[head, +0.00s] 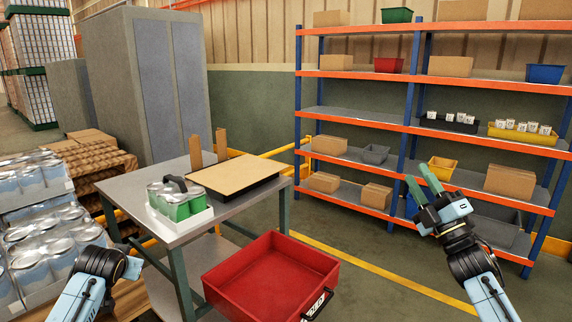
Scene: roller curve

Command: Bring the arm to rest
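My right arm comes in from the lower right. Its gripper (416,172) points up and away in front of the shelving, with two green fingers apart and nothing seen between them. My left arm (98,264) comes in from the lower left beside the table. Its gripper end (133,268) shows only in part, its fingers cannot be made out, and nothing is seen held there.
A grey table (240,212) holds a tray of green-labelled cans (178,207) and a tan-topped board (235,174). A red bin (270,280) is in front. Stacked cans (35,235) stand left. Orange-and-blue shelving (350,113) stands behind my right gripper. Floor between bin and shelving is clear.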

